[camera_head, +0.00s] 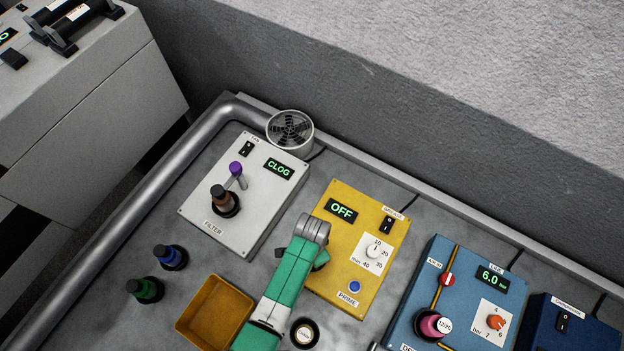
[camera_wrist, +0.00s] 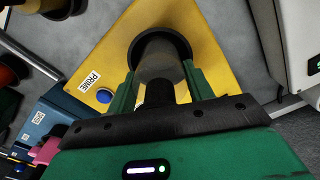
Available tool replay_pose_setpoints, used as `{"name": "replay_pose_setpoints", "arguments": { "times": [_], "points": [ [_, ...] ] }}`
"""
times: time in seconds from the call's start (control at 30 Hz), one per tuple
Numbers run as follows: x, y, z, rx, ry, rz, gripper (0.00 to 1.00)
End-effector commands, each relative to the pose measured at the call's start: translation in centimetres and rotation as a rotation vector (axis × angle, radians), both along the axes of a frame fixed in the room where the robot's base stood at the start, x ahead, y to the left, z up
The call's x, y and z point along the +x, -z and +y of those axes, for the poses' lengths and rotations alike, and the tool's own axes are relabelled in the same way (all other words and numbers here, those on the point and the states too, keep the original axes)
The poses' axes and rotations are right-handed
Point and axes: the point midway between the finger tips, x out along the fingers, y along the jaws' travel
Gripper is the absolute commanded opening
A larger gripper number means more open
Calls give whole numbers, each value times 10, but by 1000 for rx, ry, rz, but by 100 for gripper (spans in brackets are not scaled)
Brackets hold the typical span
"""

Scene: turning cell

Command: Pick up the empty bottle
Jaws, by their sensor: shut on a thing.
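The bottle (camera_wrist: 160,62) has a greyish, clear, empty-looking body and a black cap. In the wrist view it is between the two green fingers of my gripper (camera_wrist: 161,90), which is shut on it. The bottle's far end is at a black ring holder (camera_wrist: 187,45) on the yellow box (camera_wrist: 113,45). I cannot tell whether it is still seated or slightly raised. In the head view my gripper (camera_head: 318,258) is over the left side of the yellow box (camera_head: 345,290), which reads OFF, and hides most of the bottle.
A white filter box (camera_head: 205,215) reading CLOG holds a brown bottle. A blue-capped bottle (camera_head: 170,257), a green-capped bottle (camera_head: 145,290) and a yellow tray (camera_head: 240,302) are at left. A round labelled container (camera_head: 304,333) is near my arm. A blue box (camera_head: 425,275) is at right.

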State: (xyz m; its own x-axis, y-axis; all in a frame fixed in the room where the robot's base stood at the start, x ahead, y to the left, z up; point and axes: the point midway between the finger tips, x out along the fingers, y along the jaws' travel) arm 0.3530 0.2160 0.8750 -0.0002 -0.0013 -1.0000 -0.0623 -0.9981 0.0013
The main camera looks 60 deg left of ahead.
Motion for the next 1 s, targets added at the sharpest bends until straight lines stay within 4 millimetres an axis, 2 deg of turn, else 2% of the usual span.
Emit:
{"name": "replay_pose_setpoints", "arguments": {
  "times": [0.17,0.5,0.6,0.73,1.0],
  "points": [
    [1,-15,0,2,0,-2,28],
    [1,-80,0,2,1,-3,28],
    [1,-93,0,2,0,-2,28],
    [0,-100,0,0,0,-1,28],
    [0,-100,0,0,0,0,28]
  ]
}}
